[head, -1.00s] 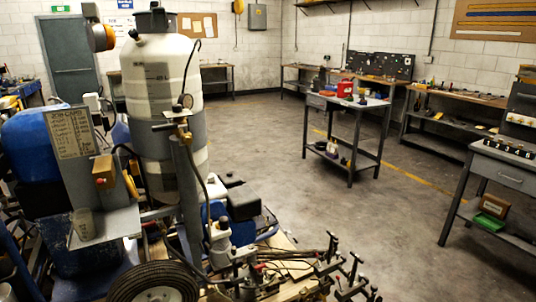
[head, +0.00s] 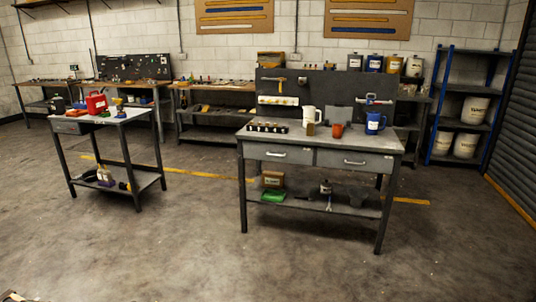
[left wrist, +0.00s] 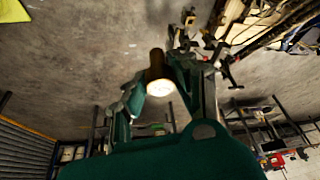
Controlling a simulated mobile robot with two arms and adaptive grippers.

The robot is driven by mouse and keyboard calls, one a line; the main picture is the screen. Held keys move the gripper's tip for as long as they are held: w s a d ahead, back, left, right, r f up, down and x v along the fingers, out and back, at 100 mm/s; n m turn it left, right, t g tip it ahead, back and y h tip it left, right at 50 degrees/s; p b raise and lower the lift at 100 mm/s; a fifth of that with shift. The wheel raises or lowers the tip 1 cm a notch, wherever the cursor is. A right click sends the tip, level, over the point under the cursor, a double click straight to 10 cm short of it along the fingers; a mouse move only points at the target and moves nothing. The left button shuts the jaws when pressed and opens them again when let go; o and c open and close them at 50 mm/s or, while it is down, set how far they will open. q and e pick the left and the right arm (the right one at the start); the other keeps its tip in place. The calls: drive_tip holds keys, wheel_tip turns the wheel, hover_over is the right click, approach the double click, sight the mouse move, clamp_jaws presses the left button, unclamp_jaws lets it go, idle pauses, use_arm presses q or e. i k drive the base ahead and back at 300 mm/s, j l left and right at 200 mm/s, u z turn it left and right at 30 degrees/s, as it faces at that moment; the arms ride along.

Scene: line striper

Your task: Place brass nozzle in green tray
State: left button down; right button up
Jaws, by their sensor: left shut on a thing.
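In the left wrist view my left gripper (left wrist: 158,85) is shut on a dark brown cylinder with a bright round end, which looks like the brass nozzle (left wrist: 156,67). It is held above the concrete floor. A small green tray (left wrist: 9,10) cannot be made out for sure there. In the head view the green tray (head: 273,196) lies on the lower shelf of the grey workbench (head: 320,142), in front of a brown box.
The workbench top holds mugs and a jug (head: 312,117). A smaller wheeled-free table (head: 110,122) with a red can (head: 96,103) stands to the left. Blue-framed shelves (head: 463,105) with buckets stand at the back right. The floor (head: 160,245) in front is clear.

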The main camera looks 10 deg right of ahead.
sight(273, 196)
drive_tip(key=i+l+z, duration=0.3)
drive_tip(key=i, duration=0.6)
drive_tip(key=i+j+z, duration=0.15)
drive_tip(key=i+z, duration=0.15)
drive_tip(key=i, duration=0.65)
